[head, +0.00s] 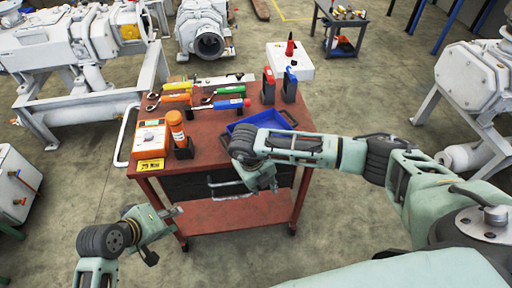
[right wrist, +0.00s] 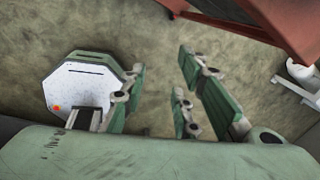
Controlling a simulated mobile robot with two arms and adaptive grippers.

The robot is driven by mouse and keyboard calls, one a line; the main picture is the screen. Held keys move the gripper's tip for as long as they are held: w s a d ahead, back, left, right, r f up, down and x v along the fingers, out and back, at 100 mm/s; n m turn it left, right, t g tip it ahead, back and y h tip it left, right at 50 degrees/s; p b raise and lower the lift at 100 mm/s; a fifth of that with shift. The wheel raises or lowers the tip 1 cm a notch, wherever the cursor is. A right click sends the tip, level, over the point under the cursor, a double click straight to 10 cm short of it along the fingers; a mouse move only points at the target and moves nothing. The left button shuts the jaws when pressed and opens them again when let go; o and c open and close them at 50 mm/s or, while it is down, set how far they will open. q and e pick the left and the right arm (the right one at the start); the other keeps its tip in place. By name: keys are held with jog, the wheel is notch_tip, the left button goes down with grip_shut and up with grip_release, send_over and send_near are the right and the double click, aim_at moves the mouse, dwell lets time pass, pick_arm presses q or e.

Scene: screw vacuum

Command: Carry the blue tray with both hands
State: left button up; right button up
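The blue tray (head: 266,118) rests on the red top of the tool cart, at its near right part. My right forearm and wrist cross in front of it and hide much of its near side. My right gripper (head: 266,184) hangs below the wrist at the cart's near edge, apart from the tray. The right wrist view shows its fingers (right wrist: 165,80) spread with only floor between them. My left gripper (head: 163,234) is low at the left, in front of the cart and away from the tray. Its fingers are spread and empty.
The red cart (head: 205,150) also carries an orange meter (head: 151,138), an orange bottle (head: 178,127), several screwdrivers (head: 218,104) and black holders (head: 268,88). A white box (head: 289,60) stands behind it. Pumps stand at left and right. The floor before the cart is clear.

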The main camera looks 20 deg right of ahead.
pick_arm(q)
jog(key=shift+d+f, duration=0.1)
jog(key=shift+f, duration=0.3)
pick_arm(e)
jog(key=v, duration=1.2)
